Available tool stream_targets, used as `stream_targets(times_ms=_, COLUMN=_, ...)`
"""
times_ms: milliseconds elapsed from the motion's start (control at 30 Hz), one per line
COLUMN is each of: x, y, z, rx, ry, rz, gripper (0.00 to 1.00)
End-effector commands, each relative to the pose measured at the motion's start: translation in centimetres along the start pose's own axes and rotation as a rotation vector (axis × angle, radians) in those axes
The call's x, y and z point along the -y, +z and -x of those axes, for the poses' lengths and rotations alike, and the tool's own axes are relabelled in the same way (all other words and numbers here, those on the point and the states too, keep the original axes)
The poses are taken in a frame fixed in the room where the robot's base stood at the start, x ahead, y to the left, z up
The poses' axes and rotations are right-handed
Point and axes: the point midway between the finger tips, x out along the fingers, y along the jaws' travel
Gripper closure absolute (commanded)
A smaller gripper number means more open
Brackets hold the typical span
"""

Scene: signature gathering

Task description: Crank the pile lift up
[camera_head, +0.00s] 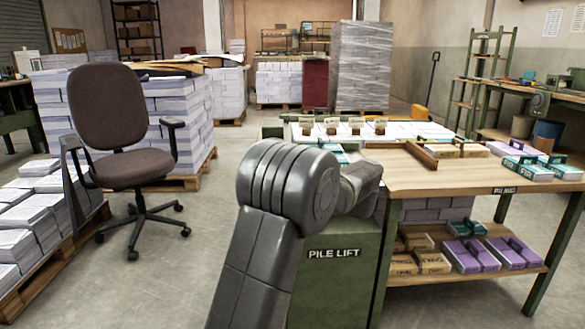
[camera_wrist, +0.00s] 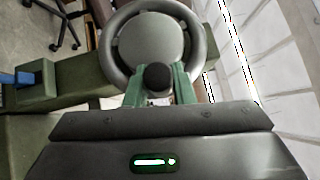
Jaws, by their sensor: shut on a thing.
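The pile lift (camera_head: 338,285) is a green cabinet with a "PILE LIFT" label, at the lower middle of the head view. My grey arm stands in front of it and hides the crank there. In the wrist view, a grey handwheel (camera_wrist: 152,38) with a round hub shows at the top middle. A dark round crank knob (camera_wrist: 157,77) sits at its near rim. My gripper (camera_wrist: 158,80) has its two green fingers on either side of the knob and is shut on it. The fingertips are not clear in the head view.
A workbench (camera_head: 470,172) with boxes on top and on its lower shelf stands right of the lift. An office chair (camera_head: 122,150) and stacked paper on pallets (camera_head: 190,182) are at left. A wrapped pile (camera_head: 360,65) stands behind. Bare floor lies between chair and lift.

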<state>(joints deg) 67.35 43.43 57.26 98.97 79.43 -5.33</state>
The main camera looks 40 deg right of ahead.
Motion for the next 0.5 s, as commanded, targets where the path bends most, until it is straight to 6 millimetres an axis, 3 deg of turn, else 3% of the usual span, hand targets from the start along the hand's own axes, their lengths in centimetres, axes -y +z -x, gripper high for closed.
stream_targets(times_ms=400, x=-0.38, y=0.08, z=-0.09, rx=0.006, ry=0.000, rz=-0.010, gripper=1.00)
stream_targets(times_ms=433, x=-0.38, y=0.09, z=-0.09, rx=0.007, ry=0.000, rz=-0.010, gripper=0.74)
stream_targets(times_ms=500, x=-0.35, y=0.06, z=-0.08, rx=0.006, ry=0.000, rz=-0.009, gripper=0.60)
